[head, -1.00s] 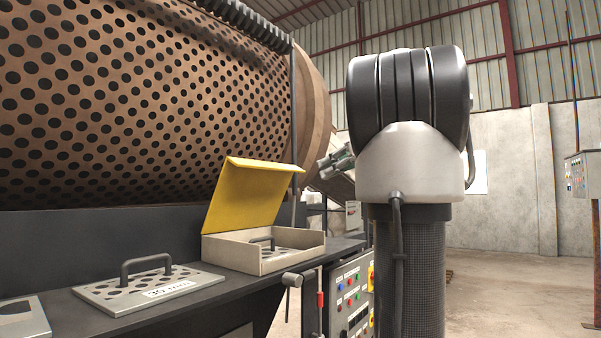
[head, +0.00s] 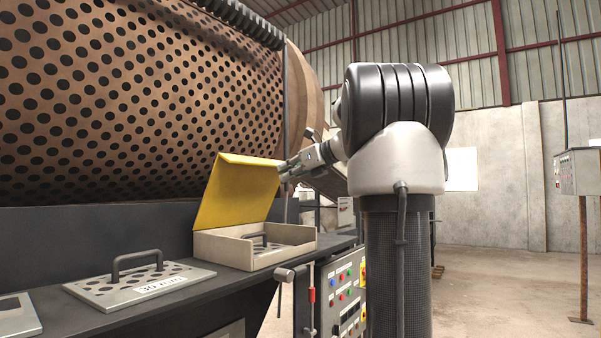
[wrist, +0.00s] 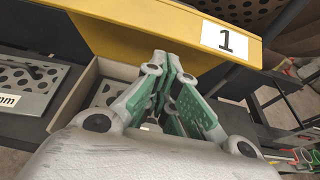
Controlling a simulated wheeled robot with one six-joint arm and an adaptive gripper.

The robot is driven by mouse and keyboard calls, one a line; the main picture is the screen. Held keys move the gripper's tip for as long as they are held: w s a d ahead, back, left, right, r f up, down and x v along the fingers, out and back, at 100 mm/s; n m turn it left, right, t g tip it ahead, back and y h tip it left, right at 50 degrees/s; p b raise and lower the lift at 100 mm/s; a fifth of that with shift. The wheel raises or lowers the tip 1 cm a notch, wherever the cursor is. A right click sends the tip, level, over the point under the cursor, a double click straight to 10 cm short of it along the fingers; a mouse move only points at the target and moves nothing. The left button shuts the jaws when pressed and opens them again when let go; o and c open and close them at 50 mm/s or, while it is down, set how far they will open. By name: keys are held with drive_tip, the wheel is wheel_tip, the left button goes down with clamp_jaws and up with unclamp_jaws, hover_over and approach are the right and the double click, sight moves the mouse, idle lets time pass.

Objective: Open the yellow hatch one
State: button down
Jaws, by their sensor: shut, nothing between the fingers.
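The yellow hatch (head: 236,192) is the lid of a beige box (head: 286,252) on the dark bench. It stands raised and tilted back, with the box open below it. In the wrist view the hatch (wrist: 130,35) spans the top, and its white label (wrist: 226,40) reads 1. My gripper (head: 284,169) is shut and empty at the upper right edge of the hatch. In the wrist view its green-padded fingers (wrist: 163,58) point at the hatch's edge, overlapping it. I cannot tell whether they touch. A perforated plate with a handle shows inside the box.
A perforated plate (head: 100,288) with a handle and a size label lies on the bench (head: 215,287) left of the box. The large perforated drum (head: 130,100) rises behind. A control panel (head: 345,295) and a red-handled lever (head: 311,285) are at the bench's front right.

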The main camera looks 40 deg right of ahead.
drive_tip(key=shift+w+a+r, duration=0.25)
drive_tip(key=shift+w+r, duration=0.2)
drive_tip(key=shift+w, duration=0.35)
drive_tip(key=w+a+r, duration=0.1)
drive_tip(key=w+r, duration=0.1)
drive_tip(key=w+a+r, duration=0.1)
drive_tip(key=w+r, duration=0.1)
drive_tip(key=w, duration=0.1)
drive_tip(key=w+r, duration=0.2)
drive_tip(key=shift+w+a, duration=0.4)
drive_tip(key=shift+s, duration=0.1)
